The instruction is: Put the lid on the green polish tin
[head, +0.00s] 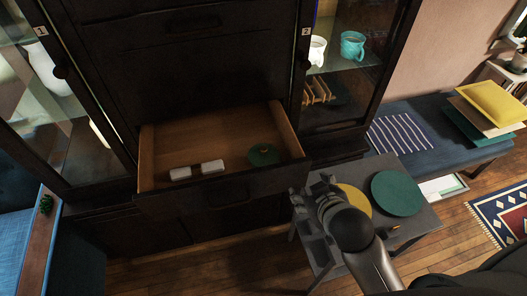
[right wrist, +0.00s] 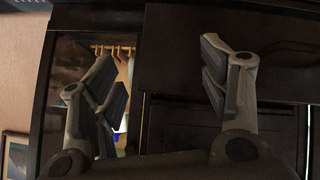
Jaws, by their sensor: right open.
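A larger flat green disc (head: 398,193) lies on the small grey table, beside a yellow disc (head: 350,195) partly hidden by my right arm. My right gripper (head: 312,190) is open and empty, right of the drawer's front and over the left part of the small table. In the right wrist view its fingers (right wrist: 160,80) stand wide apart with nothing between them. My left gripper is out of view.
The wooden drawer (head: 147,158) juts from the dark cabinet and holds two white blocks (head: 212,167). Glass doors flank it; mugs (head: 353,45) stand behind the right one. A blue bench (head: 440,125) with cushions is at right. The drawer's middle is bare.

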